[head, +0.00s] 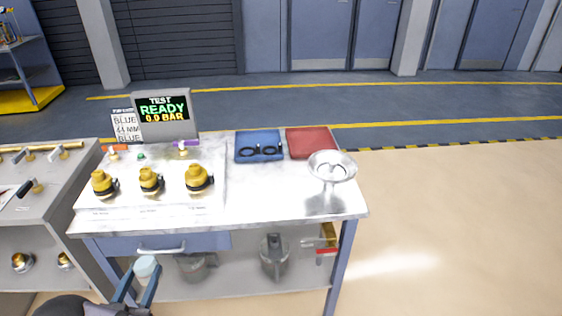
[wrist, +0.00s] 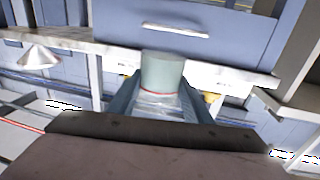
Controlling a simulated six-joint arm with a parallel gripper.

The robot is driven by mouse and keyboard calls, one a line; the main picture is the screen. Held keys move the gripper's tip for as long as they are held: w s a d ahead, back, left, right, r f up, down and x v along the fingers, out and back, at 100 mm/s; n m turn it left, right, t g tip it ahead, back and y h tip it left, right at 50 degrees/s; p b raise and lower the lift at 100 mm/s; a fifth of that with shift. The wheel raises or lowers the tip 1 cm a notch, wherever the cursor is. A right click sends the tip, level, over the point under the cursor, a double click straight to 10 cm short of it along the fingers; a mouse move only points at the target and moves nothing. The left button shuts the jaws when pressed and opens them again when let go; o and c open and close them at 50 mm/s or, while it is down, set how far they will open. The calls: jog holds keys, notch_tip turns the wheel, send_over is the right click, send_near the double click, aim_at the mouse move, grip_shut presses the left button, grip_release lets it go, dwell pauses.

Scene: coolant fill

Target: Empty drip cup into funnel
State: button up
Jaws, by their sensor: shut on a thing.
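My gripper (head: 144,284) is low in front of the workbench, below the drawer front. It is shut on a pale, whitish-green cup (head: 146,267), which shows between the two fingers. In the wrist view the cup (wrist: 162,72) sits between the fingers, with a thin red line near its lower end; its contents cannot be seen. The silver funnel (head: 332,165) stands on a stem at the right front of the benchtop, well to the right of my gripper and higher. In the wrist view the funnel (wrist: 38,57) shows at the upper left.
The benchtop (head: 265,200) holds a blue tray (head: 259,160) with black rings, a red tray (head: 307,157), several yellow-capped fittings and a display (head: 163,115) reading "TEST READY 0.0 BAR". A drawer handle (head: 162,250) juts out near the cup.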

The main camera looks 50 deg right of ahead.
jog(key=w+d+r+p, duration=0.1)
jog(key=w+d+r, duration=0.7)
jog(key=r, duration=0.3)
jog(key=w+d+r, duration=0.8)
jog(key=r, duration=0.4)
jog(key=s+d+f+m+g+h+p, duration=0.1)
jog(key=s+d+m+g+p, duration=0.2)
jog(key=d, duration=0.7)
jog(key=s+d+f+m+g+h+p, duration=0.1)
jog(key=s+d+g+h+p, duration=0.15)
jog(key=s+d, duration=0.45)
jog(key=s+d+f+m+g+p, duration=0.2)
jog(key=s+d+m+g+p, duration=0.2)
jog(key=s+d, duration=1.1)
jog(key=shift+d+m+g+p, duration=0.3)
jog(key=shift+d+g+p, duration=0.95)
jog(key=shift+g, duration=0.4)
jog(key=shift+s+d+r+m+y+p, duration=0.15)
jog(key=shift+r+m+y+p, duration=0.2)
jog(key=shift+p, duration=0.3)
jog(key=shift+s+d+r+m+t+y+p, duration=0.2)
jog(key=shift+s+r+m+y+p, duration=0.2)
jog(key=shift+m+p, duration=0.45)
jog(key=shift+s+d+r+m+t+y+p, duration=0.25)
jog(key=shift+s+m+p, duration=0.2)
jog(key=shift+p, duration=0.75)
jog(key=shift+s+d+f+m+y+p, duration=0.15)
jog(key=shift+s+f+m+y+p, duration=0.25)
jog(key=shift+s+m+y+p, duration=0.15)
